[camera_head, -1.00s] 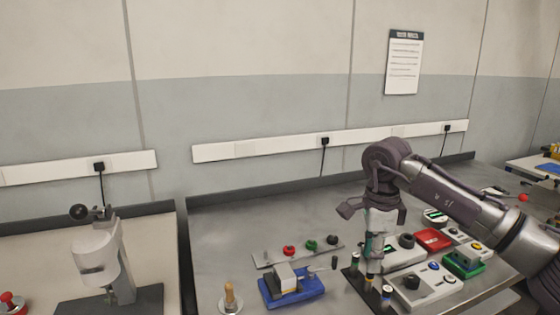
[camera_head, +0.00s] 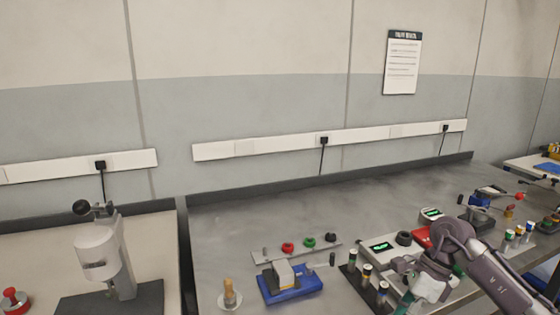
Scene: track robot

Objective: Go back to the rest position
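My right arm (camera_head: 485,270) comes in from the lower right and bends down over the right part of the grey bench (camera_head: 240,215). The pale upper body of my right gripper (camera_head: 428,287) is low in the picture, beside the dark rack (camera_head: 352,274) of small vials. Its fingertips are hidden or cut off at the lower edge, so I cannot see whether it is open or holds anything. My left gripper is not in view.
A blue fixture (camera_head: 305,289) with a grey block, a wooden-handled tool (camera_head: 229,293) and a strip of coloured knobs (camera_head: 264,255) are left of the rack. Boxes with displays (camera_head: 382,247) are near my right arm. A white machine (camera_head: 98,250) stands on the left bench. The back of the grey bench is clear.

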